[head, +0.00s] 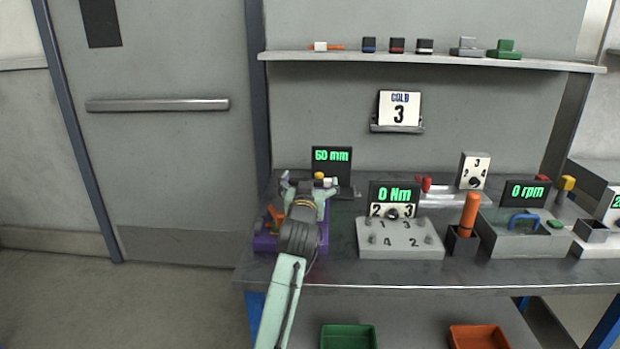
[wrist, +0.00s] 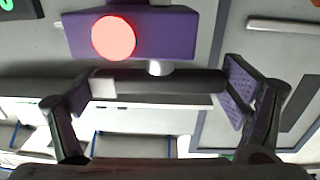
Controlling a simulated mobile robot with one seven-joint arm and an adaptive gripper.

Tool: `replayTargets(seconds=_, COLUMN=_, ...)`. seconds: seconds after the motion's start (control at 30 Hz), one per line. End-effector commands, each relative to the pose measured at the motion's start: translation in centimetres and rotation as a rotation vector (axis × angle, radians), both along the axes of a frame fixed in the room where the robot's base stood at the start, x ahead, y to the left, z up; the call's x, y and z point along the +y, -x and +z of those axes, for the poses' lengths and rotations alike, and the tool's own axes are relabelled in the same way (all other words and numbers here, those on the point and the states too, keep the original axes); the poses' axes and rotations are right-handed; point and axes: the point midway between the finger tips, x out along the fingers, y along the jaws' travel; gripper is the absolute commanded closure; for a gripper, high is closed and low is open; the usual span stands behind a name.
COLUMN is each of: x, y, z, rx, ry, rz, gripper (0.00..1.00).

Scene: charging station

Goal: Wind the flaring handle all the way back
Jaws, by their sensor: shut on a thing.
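The flaring station is a purple block (head: 265,243) at the left end of the bench, largely hidden behind my arm. Its display (head: 331,156) reads 60 mm. My gripper (head: 305,187) is over this station in the head view. In the wrist view my gripper (wrist: 158,97) has one finger at each end of a dark bar (wrist: 165,82), which I take to be the handle, and is shut on it. A purple body (wrist: 165,38) with a bright red disc (wrist: 113,38) lies beyond the bar. The handle's grip is hidden in the head view.
Right of the station stand a grey torque box (head: 400,250) reading 0 Nm, an orange-handled tool (head: 468,214) in a holder, and a 0 rpm unit (head: 540,240). A shelf (head: 430,60) with small items is above. A door (head: 160,160) is left, with free floor before it.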

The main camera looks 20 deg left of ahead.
Motion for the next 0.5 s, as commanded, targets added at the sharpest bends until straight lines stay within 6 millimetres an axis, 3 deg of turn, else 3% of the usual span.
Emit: replayTargets(seconds=0.5, x=-0.51, y=-0.26, z=-0.53, rx=0.0, ry=0.005, rz=0.481, gripper=0.37)
